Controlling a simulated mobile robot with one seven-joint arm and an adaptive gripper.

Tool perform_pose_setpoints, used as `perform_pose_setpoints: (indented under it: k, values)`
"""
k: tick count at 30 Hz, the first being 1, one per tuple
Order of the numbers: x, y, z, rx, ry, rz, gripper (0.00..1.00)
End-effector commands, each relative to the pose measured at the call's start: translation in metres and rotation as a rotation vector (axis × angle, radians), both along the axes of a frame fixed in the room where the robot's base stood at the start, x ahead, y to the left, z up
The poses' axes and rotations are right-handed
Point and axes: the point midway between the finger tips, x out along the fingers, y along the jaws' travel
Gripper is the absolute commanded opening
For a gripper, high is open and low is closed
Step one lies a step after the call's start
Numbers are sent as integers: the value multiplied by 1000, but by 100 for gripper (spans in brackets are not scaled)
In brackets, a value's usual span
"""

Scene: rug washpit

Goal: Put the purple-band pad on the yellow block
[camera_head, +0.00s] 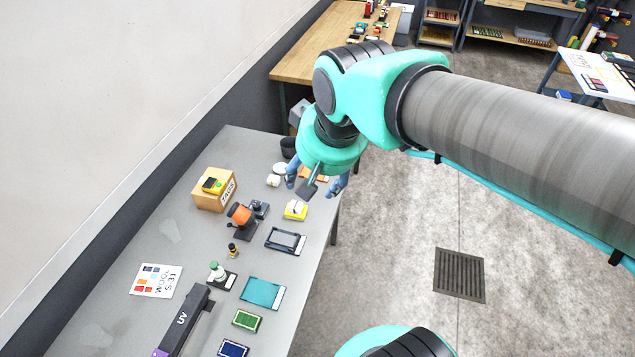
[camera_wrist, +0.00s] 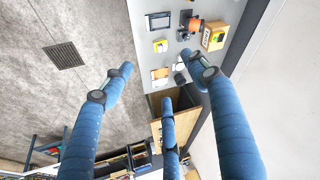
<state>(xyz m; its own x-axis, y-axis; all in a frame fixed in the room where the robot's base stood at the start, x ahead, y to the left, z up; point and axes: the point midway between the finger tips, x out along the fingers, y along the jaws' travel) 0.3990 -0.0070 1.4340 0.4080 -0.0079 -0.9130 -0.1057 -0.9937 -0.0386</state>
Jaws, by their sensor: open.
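The yellow block (camera_head: 291,214) stands near the right edge of the grey table; a whitish piece with a small dark or purplish mark (camera_head: 297,206) shows on its top. The yellow block also shows in the wrist view (camera_wrist: 160,49). Two small white rounded pieces (camera_head: 273,181) lie farther back, left of my gripper; I cannot make out a purple band on them. My gripper (camera_head: 315,186) is above the far right part of the table, its blue fingers spread and empty. In the wrist view my gripper (camera_wrist: 160,72) shows open, with nothing between the fingers.
An orange flat item (camera_head: 318,178) lies partly hidden behind my gripper. A dark cup (camera_head: 288,147), tags box (camera_head: 212,203), orange-headed tool (camera_head: 240,214), dark frame (camera_head: 285,241), teal sheet (camera_head: 262,293), green pad (camera_head: 247,320) and UV lamp (camera_head: 186,322) crowd the table.

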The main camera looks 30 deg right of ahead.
Motion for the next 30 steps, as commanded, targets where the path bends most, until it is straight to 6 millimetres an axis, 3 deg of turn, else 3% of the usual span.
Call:
perform_pose_setpoints:
  k: [6, 12, 30]
  values:
    - [-44, 5, 5, -24, -45, 62, 59]
    - [-66, 7, 5, -39, -66, 95, 59]
    - [-71, 7, 0, -42, -71, 104, 59]
